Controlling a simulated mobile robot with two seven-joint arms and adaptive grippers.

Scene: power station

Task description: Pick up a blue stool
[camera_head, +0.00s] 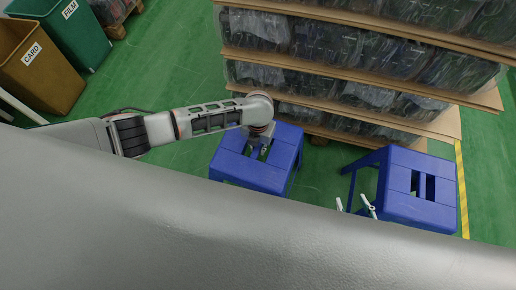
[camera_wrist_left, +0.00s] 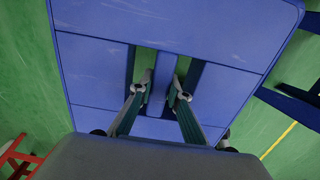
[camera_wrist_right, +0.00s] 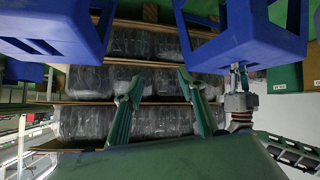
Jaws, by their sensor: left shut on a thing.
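A blue stool (camera_head: 240,173) stands in the middle of the head view. My left gripper (camera_head: 262,150) is over its seat. In the left wrist view the fingers of my left gripper (camera_wrist_left: 160,92) reach into the two slots of the blue stool (camera_wrist_left: 95,70) and are shut on the bar between them. A second blue stool (camera_head: 420,212) stands to the right. My right gripper (camera_head: 355,206) is open and empty, just left of the second stool in the head view; its base is hidden. Both stools also show at the top of the right wrist view.
Stacked layers of dark wrapped goods (camera_head: 340,45) stand behind the stools. A brown bin (camera_head: 38,70) and a green bin (camera_head: 75,35) are at the upper left. Green floor (camera_head: 165,75) is clear between bins and stack. A yellow line (camera_head: 462,190) runs at the right.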

